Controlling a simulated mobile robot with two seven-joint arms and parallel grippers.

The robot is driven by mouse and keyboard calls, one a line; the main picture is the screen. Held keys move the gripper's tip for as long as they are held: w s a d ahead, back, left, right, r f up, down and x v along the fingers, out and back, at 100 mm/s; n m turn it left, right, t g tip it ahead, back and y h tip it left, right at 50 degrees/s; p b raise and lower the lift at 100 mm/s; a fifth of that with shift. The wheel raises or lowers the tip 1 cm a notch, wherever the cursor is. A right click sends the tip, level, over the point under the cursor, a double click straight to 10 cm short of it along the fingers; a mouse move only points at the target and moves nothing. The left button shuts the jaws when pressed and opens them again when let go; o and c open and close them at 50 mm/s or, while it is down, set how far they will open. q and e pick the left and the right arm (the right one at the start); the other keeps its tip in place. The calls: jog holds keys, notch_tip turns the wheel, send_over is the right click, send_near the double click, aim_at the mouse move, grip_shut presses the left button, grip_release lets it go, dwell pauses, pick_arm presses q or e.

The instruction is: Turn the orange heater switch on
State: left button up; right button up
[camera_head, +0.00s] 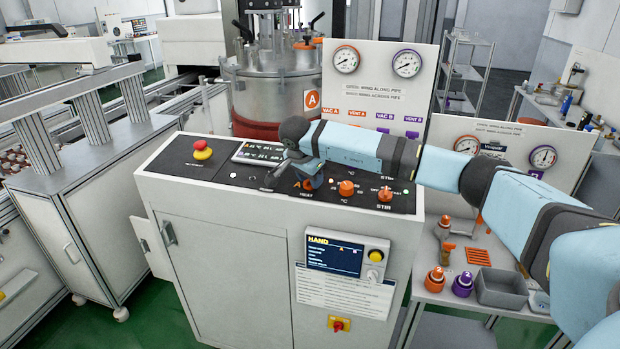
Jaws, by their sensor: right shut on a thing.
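The black-topped control console (215,170) stands in the middle of the head view. The orange heater switch (308,186) sits on its top, above the "HEAT" lettering and mostly covered by my right gripper. My right gripper (302,179) reaches down over the switch from the right and is shut on it. The fingertips and the switch's exact angle are hard to make out. My left gripper is not in view.
Orange °C (346,188) and STIR (385,194) knobs sit just right of the heater switch. A red-and-yellow stop button (202,150) stands on the left. A steel vessel (272,85) and gauge panel (380,75) rise behind. A side table holds a grey bin (502,290).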

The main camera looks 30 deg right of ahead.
jog(key=shift+r+m, duration=0.1)
jog(key=shift+m, duration=0.3)
jog(key=o, duration=0.9)
jog(key=b+v, duration=0.1)
jog(key=v, duration=1.2)
jog(key=shift+a+r+b, duration=0.2)
jog(key=shift+r+b, duration=0.15)
